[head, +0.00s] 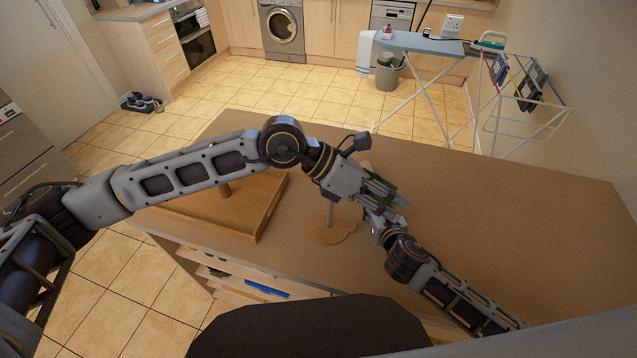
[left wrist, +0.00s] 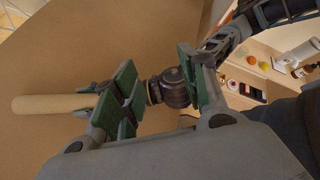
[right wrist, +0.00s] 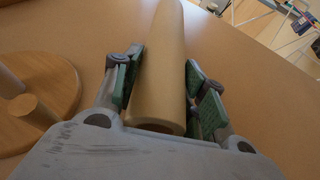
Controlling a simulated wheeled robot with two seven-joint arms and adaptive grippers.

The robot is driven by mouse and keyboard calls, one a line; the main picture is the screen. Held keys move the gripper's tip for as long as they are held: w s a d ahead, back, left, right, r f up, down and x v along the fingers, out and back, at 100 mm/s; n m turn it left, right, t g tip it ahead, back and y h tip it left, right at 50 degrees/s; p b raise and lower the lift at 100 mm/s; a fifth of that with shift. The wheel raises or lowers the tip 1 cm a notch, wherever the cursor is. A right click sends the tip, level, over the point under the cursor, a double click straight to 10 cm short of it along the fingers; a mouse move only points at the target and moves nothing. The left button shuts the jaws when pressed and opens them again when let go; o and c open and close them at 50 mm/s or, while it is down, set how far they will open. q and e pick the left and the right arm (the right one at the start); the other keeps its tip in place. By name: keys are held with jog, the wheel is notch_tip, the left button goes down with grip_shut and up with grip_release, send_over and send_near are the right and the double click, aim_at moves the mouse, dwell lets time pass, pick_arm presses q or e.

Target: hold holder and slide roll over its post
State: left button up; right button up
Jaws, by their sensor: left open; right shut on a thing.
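The holder is a round wooden base (head: 322,237) with a post (head: 330,212). It stands on the table, and the base (right wrist: 55,75) shows at the left of the right wrist view. The roll is a pale beige tube (right wrist: 160,60), clamped between the right gripper's green pads (right wrist: 162,85). It also shows at the left of the left wrist view (left wrist: 50,103). It is apart from the post. My left gripper (head: 385,198) is open, above the table to the right of the holder. In the head view it hides most of my right gripper and the roll.
The table's right side (head: 500,215) is bare. Shelves (head: 265,285) with small items sit under the front edge.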

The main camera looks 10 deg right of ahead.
pick_arm(q)
jog(key=w+a+f+t+y, duration=0.3)
jog(key=w+a+f+y, duration=0.3)
jog(key=w+a, duration=0.4)
jog(key=shift+a+m+t+y, duration=0.3)
jog(key=shift+a+m+y, duration=0.15)
jog(key=shift+a, duration=0.5)
jog(key=shift+d+f, duration=0.1)
jog(key=shift+f, duration=0.1)
pick_arm(e)
jog(key=shift+r, duration=0.1)
pick_arm(q)
jog(key=p, duration=0.2)
send_over(328, 226)
jog(key=w+d, duration=0.1)
jog(key=d, duration=0.1)
jog(key=shift+w+a+f, duration=0.1)
jog(key=shift+f, duration=2.6)
jog(key=shift+w+a+f, duration=0.1)
jog(key=shift+f, duration=2.55)
pick_arm(e)
jog(key=shift+r, duration=1)
pick_arm(q)
jog(key=shift+c, duration=0.4)
grip_shut()
